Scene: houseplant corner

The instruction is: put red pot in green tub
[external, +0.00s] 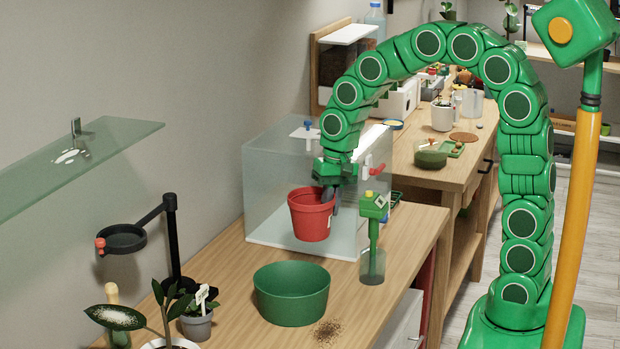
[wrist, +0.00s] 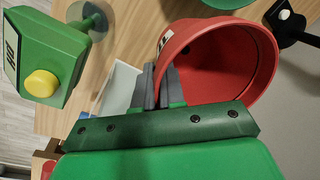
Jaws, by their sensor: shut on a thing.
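The red pot (external: 310,215) hangs in the air behind and a little above the green tub, in front of a clear box. My gripper (external: 329,190) is shut on the pot's rim at its right side. In the wrist view the grey fingers (wrist: 168,92) pinch the wall of the red pot (wrist: 225,62), and its inside looks empty. A white label shows on the pot's side. The green tub (external: 291,294) stands on the wooden bench, open at the top, and looks empty. The tub does not show clearly in the wrist view.
A green probe-like tool (external: 373,230) stands in a clear holder right of the tub. A clear box (external: 270,190) stands behind. A black ring arm (external: 122,239) and small plants (external: 197,318) are at the left. Dark soil (external: 328,331) lies spilled in front of the tub.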

